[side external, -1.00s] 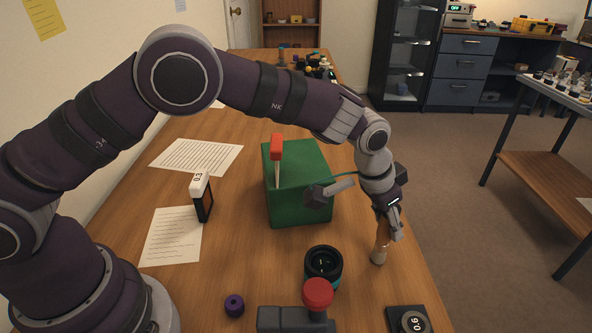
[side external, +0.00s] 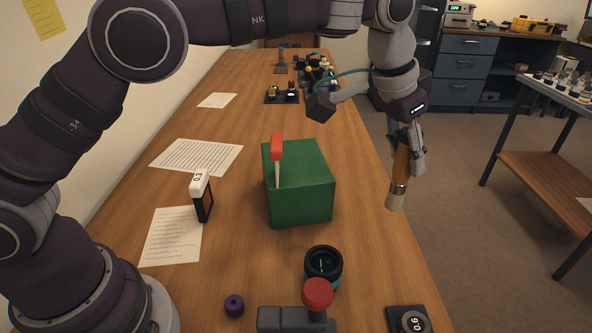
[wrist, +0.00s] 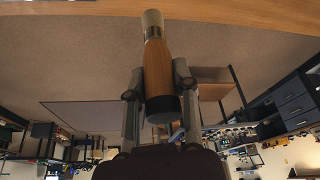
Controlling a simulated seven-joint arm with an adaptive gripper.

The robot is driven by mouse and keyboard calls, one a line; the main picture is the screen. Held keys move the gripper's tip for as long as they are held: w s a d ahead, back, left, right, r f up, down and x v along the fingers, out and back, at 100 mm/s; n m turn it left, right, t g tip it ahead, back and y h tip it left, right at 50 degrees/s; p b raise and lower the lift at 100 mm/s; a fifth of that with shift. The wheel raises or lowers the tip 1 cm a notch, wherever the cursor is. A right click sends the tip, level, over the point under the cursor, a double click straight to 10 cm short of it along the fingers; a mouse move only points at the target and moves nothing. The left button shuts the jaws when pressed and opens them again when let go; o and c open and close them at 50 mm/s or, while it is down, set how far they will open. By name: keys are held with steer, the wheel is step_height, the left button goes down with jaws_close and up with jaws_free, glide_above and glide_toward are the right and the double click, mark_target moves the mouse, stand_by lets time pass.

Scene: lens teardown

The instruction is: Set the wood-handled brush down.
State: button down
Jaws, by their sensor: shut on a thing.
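The wood-handled brush (side external: 400,172) is in my gripper (side external: 408,155), which is shut on its wooden handle. The brush hangs with its pale bristles pointing down, slightly tilted, at the right edge of the wooden table in the side view. In the wrist view the brush (wrist: 157,72) lies between the two fingers of my gripper (wrist: 158,90), with its bristles toward the table edge at the top. The brush appears raised, and the side view shows floor behind it.
A green block (side external: 298,185) with a red-handled tool (side external: 277,155) stands mid-table. A black lens (side external: 323,264), a red-topped device (side external: 317,295), a purple ring (side external: 234,305) and a dial (side external: 413,321) are near the front. The table (side external: 365,230) is bare right of the block.

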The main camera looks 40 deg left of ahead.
steer(key=shift+r, duration=0.95)
steer(key=w+a+r+n+y, duration=0.15)
steer(key=a+n, duration=0.25)
steer(key=a, duration=0.8)
steer(key=w+a+f+n+y, duration=0.15)
steer(key=a+n, duration=0.25)
steer(key=a, duration=0.7)
steer(key=s+a+n+g+y, duration=0.1)
steer(key=s+a+n, duration=0.25)
steer(key=a, duration=0.55)
steer(key=s+a+n+y, duration=0.15)
steer(key=s+a, duration=0.25)
steer(key=a, duration=0.5)
steer(key=shift+n+h, duration=0.25)
steer(key=shift+n, duration=0.05)
step_height(320, 180, down, 14)
steer(key=shift+w, duration=0.15)
